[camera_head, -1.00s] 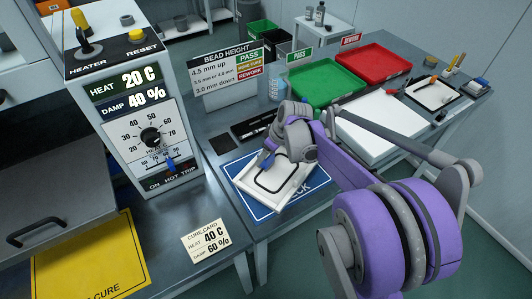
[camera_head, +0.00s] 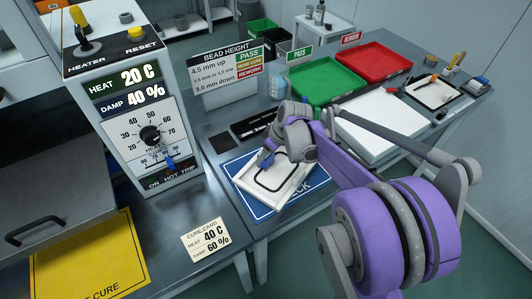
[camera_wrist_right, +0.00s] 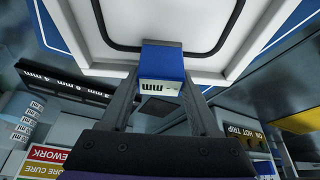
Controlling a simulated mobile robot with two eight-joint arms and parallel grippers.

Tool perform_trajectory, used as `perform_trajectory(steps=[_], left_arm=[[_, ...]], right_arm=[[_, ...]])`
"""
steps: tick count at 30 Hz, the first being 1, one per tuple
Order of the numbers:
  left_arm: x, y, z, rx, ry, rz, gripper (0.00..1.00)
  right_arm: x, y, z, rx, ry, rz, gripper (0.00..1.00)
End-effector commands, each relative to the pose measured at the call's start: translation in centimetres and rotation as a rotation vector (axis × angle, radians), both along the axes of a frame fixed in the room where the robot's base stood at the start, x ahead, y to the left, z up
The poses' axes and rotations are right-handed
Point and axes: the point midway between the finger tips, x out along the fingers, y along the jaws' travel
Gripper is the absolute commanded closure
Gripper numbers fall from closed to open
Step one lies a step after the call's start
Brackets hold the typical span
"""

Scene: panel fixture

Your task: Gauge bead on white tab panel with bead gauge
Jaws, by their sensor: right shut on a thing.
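The white tab panel (camera_head: 270,184) lies on the blue check mat (camera_head: 252,206), with a black bead in a rounded loop on its face. The panel also shows at the top of the right wrist view (camera_wrist_right: 110,57). My right gripper (camera_head: 266,158) is over the far left part of the panel. In the right wrist view its fingers (camera_wrist_right: 160,95) are shut on the blue bead gauge (camera_wrist_right: 163,64), which has a white end marked "mm". The gauge's far end overlaps the panel's edge near the bead; I cannot tell whether it touches. My left gripper is not in view.
Green tray (camera_head: 325,83) and red tray (camera_head: 373,63) stand at the back. A bead height sign (camera_head: 225,72) stands behind the mat. A dark strip (camera_head: 253,124) lies beyond the panel. The control box (camera_head: 140,110) stands left. A white slab (camera_head: 378,130) lies right.

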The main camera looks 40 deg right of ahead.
Motion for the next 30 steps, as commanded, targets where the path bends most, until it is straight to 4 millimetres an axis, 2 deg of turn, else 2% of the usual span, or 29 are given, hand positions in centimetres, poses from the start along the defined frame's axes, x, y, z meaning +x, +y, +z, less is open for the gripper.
perform_trajectory(steps=[17, 30], left_arm=[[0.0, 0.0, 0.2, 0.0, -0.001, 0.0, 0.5], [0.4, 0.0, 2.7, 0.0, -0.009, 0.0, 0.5]], right_arm=[[0.0, 0.0, 0.1, 0.001, 0.001, 0.0, 1.0], [0.0, 0.0, 3.1, -0.001, -0.001, 0.0, 1.0]])
